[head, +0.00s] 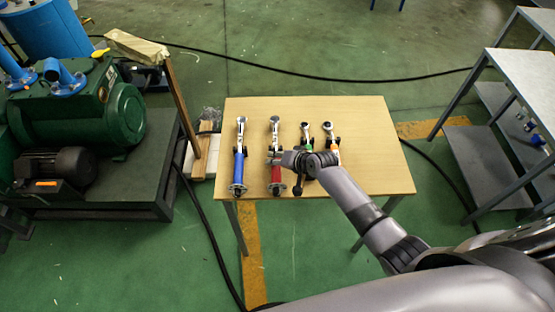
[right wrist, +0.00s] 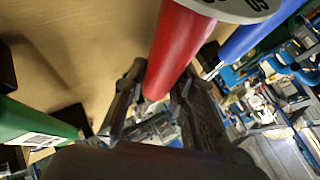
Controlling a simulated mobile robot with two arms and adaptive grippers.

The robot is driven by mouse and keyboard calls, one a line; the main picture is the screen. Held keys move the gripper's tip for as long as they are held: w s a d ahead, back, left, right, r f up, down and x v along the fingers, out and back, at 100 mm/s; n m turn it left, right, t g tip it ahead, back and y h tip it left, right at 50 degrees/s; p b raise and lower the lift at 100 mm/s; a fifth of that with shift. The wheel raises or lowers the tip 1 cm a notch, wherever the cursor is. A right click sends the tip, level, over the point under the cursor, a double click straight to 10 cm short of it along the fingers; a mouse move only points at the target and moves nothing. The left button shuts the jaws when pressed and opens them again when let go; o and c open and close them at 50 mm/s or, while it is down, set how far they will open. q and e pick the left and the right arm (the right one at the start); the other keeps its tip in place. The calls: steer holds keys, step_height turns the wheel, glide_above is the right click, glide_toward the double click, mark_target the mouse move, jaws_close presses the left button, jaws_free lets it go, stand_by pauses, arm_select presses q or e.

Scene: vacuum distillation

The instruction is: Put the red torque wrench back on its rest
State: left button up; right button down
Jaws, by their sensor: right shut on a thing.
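The red torque wrench (head: 276,173) lies lengthwise over the wooden table, its ratchet head toward the far edge. My right gripper (head: 278,158) comes from the right and is shut on its red handle. In the right wrist view the red handle (right wrist: 178,45) runs between the two dark fingers (right wrist: 160,105). I cannot tell whether the wrench touches its rest or is held just above it; the gripper partly hides the handle. My left gripper is not in view.
The blue wrench (head: 239,165) lies to the left of the red one. The green wrench (head: 308,146) and orange wrench (head: 333,150) lie to the right, partly behind my arm. The table (head: 380,150) is bare on its right side. A green pump (head: 80,105) stands left.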

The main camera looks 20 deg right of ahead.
steer(key=shift+w+r, duration=0.1)
steer(key=c, duration=1.3)
jaws_free()
steer(key=shift+o, duration=0.3)
steer(key=shift+s+f, duration=0.25)
steer(key=shift+f, duration=0.1)
steer(key=shift+r, duration=0.1)
